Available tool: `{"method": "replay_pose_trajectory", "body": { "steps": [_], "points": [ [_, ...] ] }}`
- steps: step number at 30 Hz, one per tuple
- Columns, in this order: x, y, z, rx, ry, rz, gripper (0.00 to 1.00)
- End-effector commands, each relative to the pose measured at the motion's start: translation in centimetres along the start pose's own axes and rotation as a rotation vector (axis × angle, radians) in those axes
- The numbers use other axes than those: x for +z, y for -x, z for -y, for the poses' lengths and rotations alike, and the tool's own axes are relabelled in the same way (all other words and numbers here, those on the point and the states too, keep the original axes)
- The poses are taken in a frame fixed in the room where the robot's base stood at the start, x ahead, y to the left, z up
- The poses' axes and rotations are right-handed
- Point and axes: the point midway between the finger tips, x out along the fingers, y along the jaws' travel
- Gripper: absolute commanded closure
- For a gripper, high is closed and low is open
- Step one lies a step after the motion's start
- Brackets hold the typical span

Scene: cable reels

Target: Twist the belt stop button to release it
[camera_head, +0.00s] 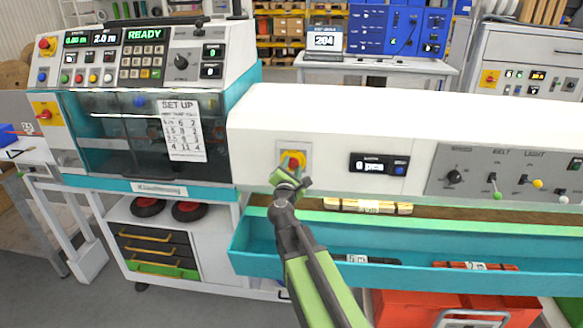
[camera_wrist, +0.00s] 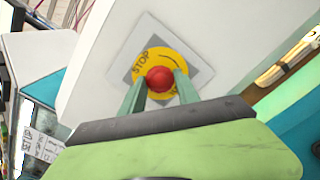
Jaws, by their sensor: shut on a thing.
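The belt stop button is a red knob on a round yellow plate marked STOP. In the head view the button (camera_head: 292,161) sits on the white front of the belt housing, left of a small black display. In the wrist view the red knob (camera_wrist: 160,79) sits between my two green fingers, with the yellow plate (camera_wrist: 143,62) and a grey square backing around it. My gripper (camera_head: 290,174) reaches up to the button from below. In the wrist view my gripper (camera_wrist: 160,88) is shut on the knob, one finger on each side. The fingers hide part of the plate's lettering.
A black display (camera_head: 378,165) and a grey panel with levers (camera_head: 500,178) are right of the button. A teal tray (camera_head: 400,275) juts out below, under my arm. A machine with a READY screen (camera_head: 146,34) and another red button (camera_head: 43,113) stands left.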

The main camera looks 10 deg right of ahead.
Motion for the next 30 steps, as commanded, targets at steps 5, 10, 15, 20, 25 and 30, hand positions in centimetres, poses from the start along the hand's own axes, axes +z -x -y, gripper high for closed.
{"method": "replay_pose_trajectory", "body": {
  "steps": [5, 10, 15, 20, 25, 30],
  "points": [
    [0.02, -0.03, -0.05, 0.003, -0.056, -0.002, 1.0],
    [0.04, -0.03, -0.02, 0.003, -0.166, -0.001, 1.0],
    [0.06, -0.04, 0.01, 0.002, -0.306, -0.001, 1.0],
    [0.07, -0.05, 0.03, 0.002, -0.433, -0.001, 1.0],
    [0.09, -0.06, 0.06, 0.001, -0.549, -0.001, 1.0],
    [0.11, -0.08, 0.08, 0.001, -0.632, 0.0, 1.0]
  ]
}}
